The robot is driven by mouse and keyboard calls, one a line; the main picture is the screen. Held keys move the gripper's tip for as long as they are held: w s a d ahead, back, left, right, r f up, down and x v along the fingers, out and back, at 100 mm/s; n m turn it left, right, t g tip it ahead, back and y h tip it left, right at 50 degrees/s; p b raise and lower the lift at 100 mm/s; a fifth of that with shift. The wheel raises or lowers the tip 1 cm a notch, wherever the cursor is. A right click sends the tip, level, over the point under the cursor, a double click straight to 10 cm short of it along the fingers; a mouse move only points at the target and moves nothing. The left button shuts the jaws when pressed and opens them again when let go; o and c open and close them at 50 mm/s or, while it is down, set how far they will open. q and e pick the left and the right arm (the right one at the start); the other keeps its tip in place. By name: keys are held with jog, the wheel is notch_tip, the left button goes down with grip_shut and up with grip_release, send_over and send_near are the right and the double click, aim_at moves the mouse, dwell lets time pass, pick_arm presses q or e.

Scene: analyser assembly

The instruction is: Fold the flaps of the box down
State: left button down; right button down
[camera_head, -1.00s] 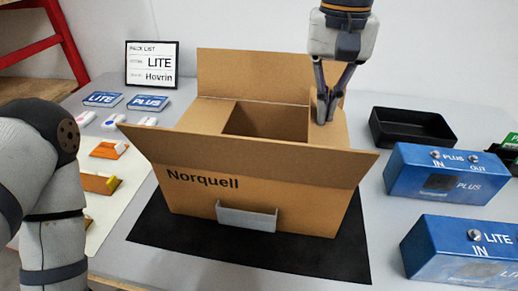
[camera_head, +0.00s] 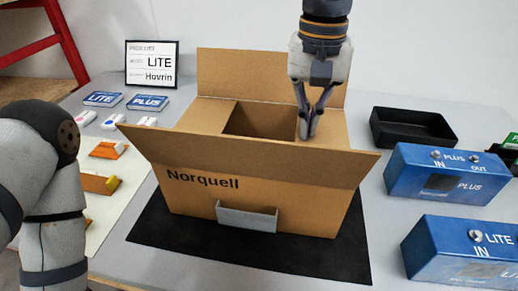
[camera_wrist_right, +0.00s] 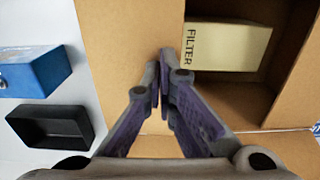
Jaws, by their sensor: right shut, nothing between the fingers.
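The brown cardboard box (camera_head: 300,205), marked Norquell, stands on a black mat (camera_head: 150,235). Its back flap (camera_head: 250,70) stands upright, and its front flap (camera_head: 250,155) is raised and leans outward. The left flap (camera_head: 205,112) and right flap (camera_head: 330,130) lie inward, leaving a gap between them. My right gripper (camera_head: 308,137) is shut and empty, pointing down over the right flap near its inner edge; whether it touches is unclear. The right wrist view shows its fingertips (camera_wrist_right: 163,55) beside that edge, and a carton marked FILTER (camera_wrist_right: 228,45) inside the box. My left gripper is out of view.
Blue PLUS (camera_head: 400,180) and LITE (camera_head: 450,250) units and a black tray (camera_head: 410,130) stand right of the box. My left arm fills the left edge.

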jog(key=shift+f, duration=0.35)
dwell(0.5)
notch_tip(320, 180, up, 8)
jog(key=shift+f, duration=0.2)
dwell(0.3)
